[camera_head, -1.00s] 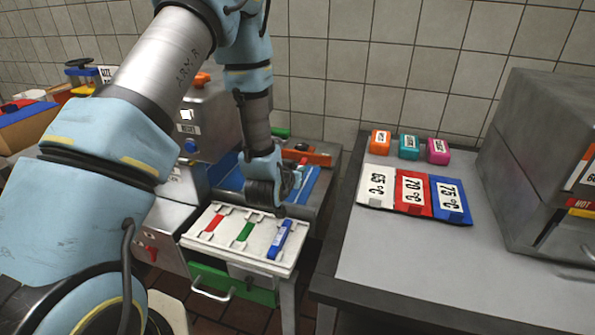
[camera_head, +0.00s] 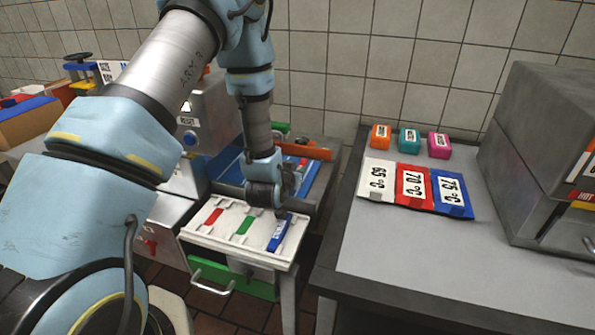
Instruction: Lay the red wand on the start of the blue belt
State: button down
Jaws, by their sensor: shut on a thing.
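The tray has a red slot (camera_head: 213,217) and a green slot (camera_head: 244,225) that look empty. A blue wand (camera_head: 280,233) with a white label lies at the tray's right.
An orange bar (camera_head: 317,150) crosses behind the belt. A grey table (camera_head: 400,250) at the right holds white, red and blue temperature cards and several small coloured blocks. A grey machine (camera_head: 540,150) stands at its right end. Another machine stands left of the belt.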

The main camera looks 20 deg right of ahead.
jog(key=c, duration=0.8)
grip_release()
jog(key=shift+f, duration=0.1)
jog(key=shift+r+p, duration=0.3)
jog(key=shift+p, duration=0.05)
jog(key=v, duration=0.3)
jog(key=b+v, duration=0.1)
jog(key=v, duration=0.2)
jog(key=b+v, duration=0.1)
jog(key=v, duration=0.2)
jog(key=shift+a+r, duration=0.1)
jog(key=shift+r, duration=0.25)
jog(key=p, duration=0.2)
jog(key=shift+s+a+r+p, duration=0.1)
jog(key=shift+s+r+p, duration=0.05)
jog(key=shift+r+p, duration=0.2)
jog(key=p+v, duration=0.2)
jog(key=p, duration=0.3)
jog(key=shift+s+a+p, duration=0.1)
jog(key=shift+p, duration=0.25)
jog(key=shift+f, duration=0.1)
jog(key=shift+s+a, duration=0.1)
jog(key=shift+s, duration=0.05)
